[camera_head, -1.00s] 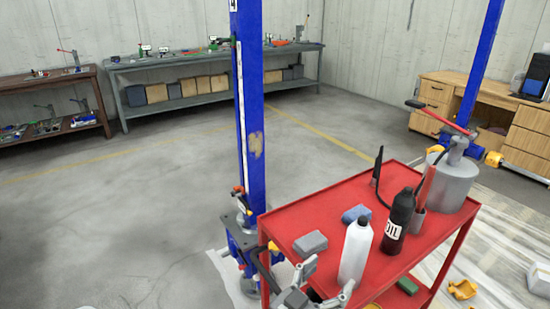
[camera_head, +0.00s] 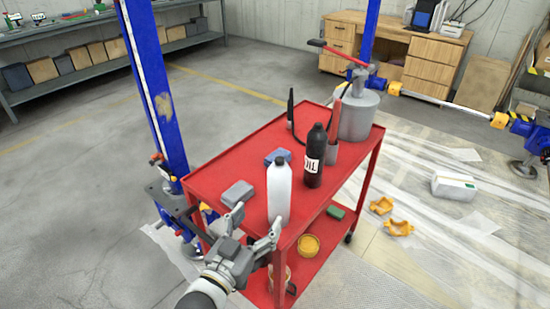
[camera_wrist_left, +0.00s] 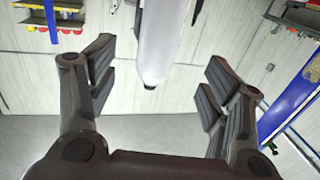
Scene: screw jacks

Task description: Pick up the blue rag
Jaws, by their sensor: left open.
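The blue rag (camera_head: 277,156) lies folded on the top of the red cart (camera_head: 222,162), partly hidden behind the white bottle (camera_head: 279,192). A grey folded rag (camera_head: 237,194) lies nearer on the same top, left of the bottle. My left gripper (camera_head: 257,224) is open and empty at the cart's near edge, in front of the white bottle and apart from the blue rag. In the left wrist view, the open fingers (camera_wrist_left: 157,83) have a white bottle shape (camera_wrist_left: 160,40) beyond and between them. The blue rag does not show there. My right gripper is in neither view.
A black oil bottle (camera_head: 315,158), a grey cup (camera_head: 331,152) and a grey pump can (camera_head: 358,115) stand behind the white bottle. A blue lift post (camera_head: 160,95) rises at the cart's left. Yellow parts (camera_head: 398,228) lie on the floor to the right.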

